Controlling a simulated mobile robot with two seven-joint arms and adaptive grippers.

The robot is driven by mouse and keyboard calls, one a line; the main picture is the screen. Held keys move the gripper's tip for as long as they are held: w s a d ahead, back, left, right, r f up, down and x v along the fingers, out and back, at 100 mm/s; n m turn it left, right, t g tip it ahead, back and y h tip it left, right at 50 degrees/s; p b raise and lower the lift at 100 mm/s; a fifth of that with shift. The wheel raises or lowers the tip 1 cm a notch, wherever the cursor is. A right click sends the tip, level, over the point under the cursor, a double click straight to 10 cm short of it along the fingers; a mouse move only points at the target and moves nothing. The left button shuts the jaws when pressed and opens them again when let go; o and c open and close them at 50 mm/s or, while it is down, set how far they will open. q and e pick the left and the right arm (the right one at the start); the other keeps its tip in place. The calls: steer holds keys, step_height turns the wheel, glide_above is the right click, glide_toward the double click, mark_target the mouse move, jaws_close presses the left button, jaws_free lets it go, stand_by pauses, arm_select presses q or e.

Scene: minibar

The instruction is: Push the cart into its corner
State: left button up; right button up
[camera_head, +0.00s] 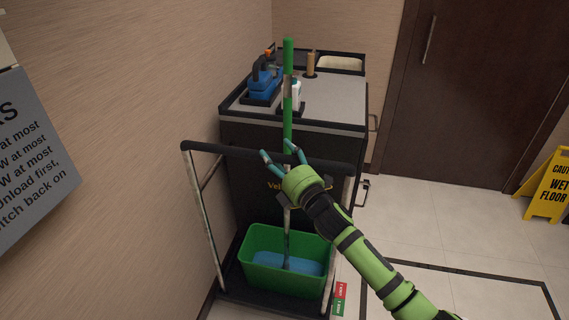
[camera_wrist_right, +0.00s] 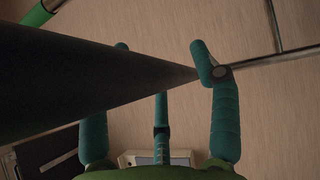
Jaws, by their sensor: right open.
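The dark cart (camera_head: 255,178) stands along the left wall, with a grey top (camera_head: 335,98) and a black handle bar (camera_head: 225,149) on pale posts at its near end. My right gripper (camera_head: 279,153) is open at the handle bar, its fingers around the middle. In the right wrist view the bar (camera_wrist_right: 60,85) crosses in front of the left finger of my right gripper (camera_wrist_right: 161,48); contact cannot be told. The wall corner (camera_head: 271,25) is behind the cart. My left gripper is not in view.
A green bucket (camera_head: 262,285) with a green-handled mop (camera_head: 288,60) stands on the cart's low shelf. Bottles and a blue tool (camera_head: 262,84) sit on top. A door (camera_head: 480,90) and yellow wet-floor sign (camera_head: 548,185) are at right. A dark line (camera_head: 480,275) marks the tiled floor.

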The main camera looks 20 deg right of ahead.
steer(key=v, duration=1.1)
steer(key=shift+s, duration=0.4)
steer(key=shift+f, duration=0.2)
